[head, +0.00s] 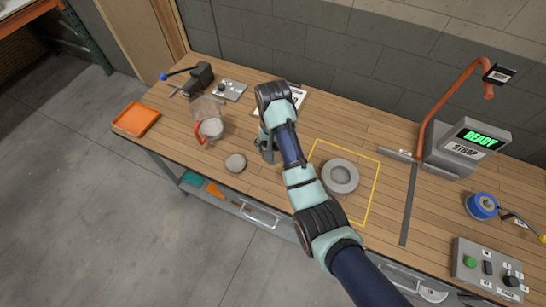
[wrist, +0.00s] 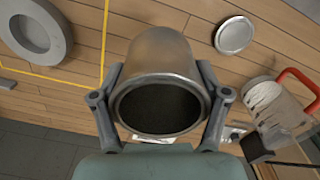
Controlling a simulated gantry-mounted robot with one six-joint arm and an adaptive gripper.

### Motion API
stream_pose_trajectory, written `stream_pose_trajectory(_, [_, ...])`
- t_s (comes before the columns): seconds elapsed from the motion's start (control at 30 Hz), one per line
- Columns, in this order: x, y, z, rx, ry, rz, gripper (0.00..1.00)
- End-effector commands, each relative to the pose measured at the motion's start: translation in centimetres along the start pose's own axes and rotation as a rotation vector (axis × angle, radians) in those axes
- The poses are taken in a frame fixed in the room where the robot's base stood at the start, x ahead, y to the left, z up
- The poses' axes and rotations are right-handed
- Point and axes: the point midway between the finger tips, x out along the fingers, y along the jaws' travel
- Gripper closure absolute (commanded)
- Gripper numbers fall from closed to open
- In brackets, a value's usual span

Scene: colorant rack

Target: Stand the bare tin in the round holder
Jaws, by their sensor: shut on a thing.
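My gripper (wrist: 160,75) is shut on the bare tin (wrist: 158,50), a plain grey metal can with no label, one finger on each side. The tin's open, dark mouth faces the wrist camera. In the head view my gripper (head: 266,150) is over the bench, left of the round holder, and my arm mostly hides the tin. The round holder (head: 327,182) is a grey ring on the bench inside a yellow outline. It also shows at the upper left of the wrist view (wrist: 14,38), apart from the tin.
A flat grey disc (head: 235,163) lies on the bench, near a clear jug (head: 205,112) with a red handle. An orange tray (head: 136,119) is at the left. A strapping machine (head: 465,145) showing READY, a blue reel (head: 481,206) and a button box (head: 487,268) stand right.

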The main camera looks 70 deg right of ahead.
Motion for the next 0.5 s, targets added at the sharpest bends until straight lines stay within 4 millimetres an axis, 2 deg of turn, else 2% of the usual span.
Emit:
stream_pose_trajectory(0.03, [-2.7, 0.0, 0.0, 0.0, -0.001, 0.0, 0.75])
stream_pose_trajectory(0.13, [-4.4, 0.0, 0.0, 0.0, -0.001, 0.0, 0.75])
stream_pose_trajectory(0.3, [-5.7, 0.0, 0.0, 0.0, 0.0, 0.0, 0.75])
stream_pose_trajectory(0.5, [-5.7, 0.0, 0.0, 0.0, 0.0, 0.0, 0.75])
